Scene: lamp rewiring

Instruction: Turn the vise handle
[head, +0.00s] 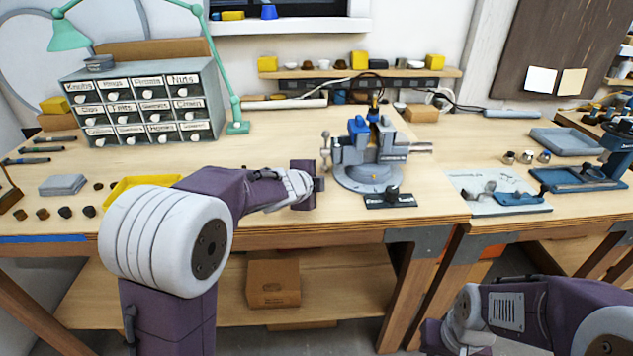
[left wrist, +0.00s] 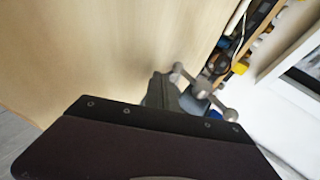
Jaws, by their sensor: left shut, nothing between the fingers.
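The grey and blue vise (head: 368,152) stands on a round grey base on the workbench, with something yellow and dark upright at its top. Its handle (head: 325,150), a thin bar with knobbed ends, is at the vise's left side. The handle also shows in the left wrist view (left wrist: 204,91), just past the dark edge of my gripper. My left gripper (head: 320,184) is shut and empty, just left of the vise base and below the handle. It looks apart from the handle. My right arm is at the lower right, below the bench top; its fingers cannot be made out.
A drawer cabinet (head: 145,105) and a green lamp (head: 235,115) stand at the back left. A yellow tray (head: 135,186) lies behind my left arm. A mat (head: 470,183) with blue tools is at right.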

